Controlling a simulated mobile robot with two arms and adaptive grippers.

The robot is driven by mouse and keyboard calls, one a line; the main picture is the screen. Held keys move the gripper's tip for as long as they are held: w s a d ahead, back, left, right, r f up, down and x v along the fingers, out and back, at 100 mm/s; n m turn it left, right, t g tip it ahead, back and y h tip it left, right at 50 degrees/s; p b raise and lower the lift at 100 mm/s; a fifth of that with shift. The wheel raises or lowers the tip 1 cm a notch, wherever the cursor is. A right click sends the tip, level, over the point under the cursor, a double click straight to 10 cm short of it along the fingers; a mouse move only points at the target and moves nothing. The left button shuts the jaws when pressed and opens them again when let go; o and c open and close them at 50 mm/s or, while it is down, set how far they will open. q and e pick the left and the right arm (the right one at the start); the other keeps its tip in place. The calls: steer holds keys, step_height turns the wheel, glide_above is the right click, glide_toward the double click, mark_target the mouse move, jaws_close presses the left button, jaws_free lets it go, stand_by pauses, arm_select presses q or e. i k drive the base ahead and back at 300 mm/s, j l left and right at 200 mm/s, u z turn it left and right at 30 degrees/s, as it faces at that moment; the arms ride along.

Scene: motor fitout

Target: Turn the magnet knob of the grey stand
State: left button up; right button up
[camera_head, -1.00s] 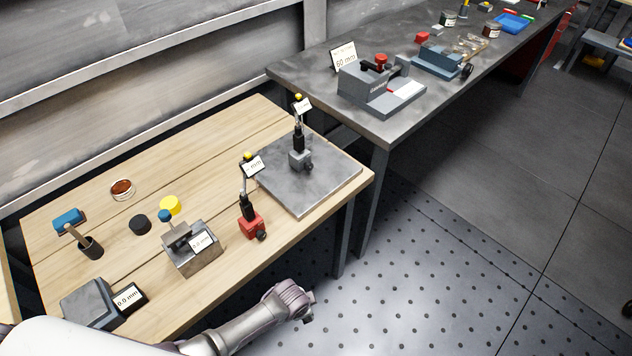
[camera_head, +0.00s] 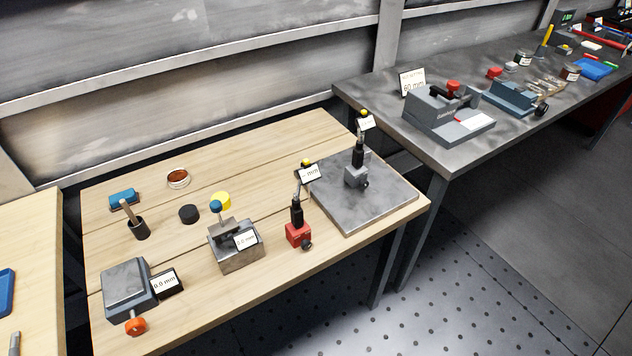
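The grey stand (camera_head: 356,172) stands upright on a dark metal plate at the right end of the wooden table. Its base is a grey block with a dark knob (camera_head: 365,184) on the lower right side. A black post rises from it to a small white display with a yellow top. A similar stand with a red base (camera_head: 298,234) stands left of the plate, on the wood. Neither gripper is in the picture.
The metal plate (camera_head: 345,222) lies near the table's right edge. A metal block with a blue knob (camera_head: 235,250), a grey box with a display (camera_head: 128,285) and an orange knob (camera_head: 135,326) are further left. A grey bench with a vise-like fixture (camera_head: 446,112) stands behind right.

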mark_target(363, 183)
steer(key=i+l+u, duration=0.15)
steer(key=l+u, duration=0.25)
steer(key=i+l+u, duration=0.1)
steer(key=l+u, duration=0.15)
steer(key=u, duration=0.2)
steer(key=l+u, duration=0.4)
steer(key=i+j, duration=0.05)
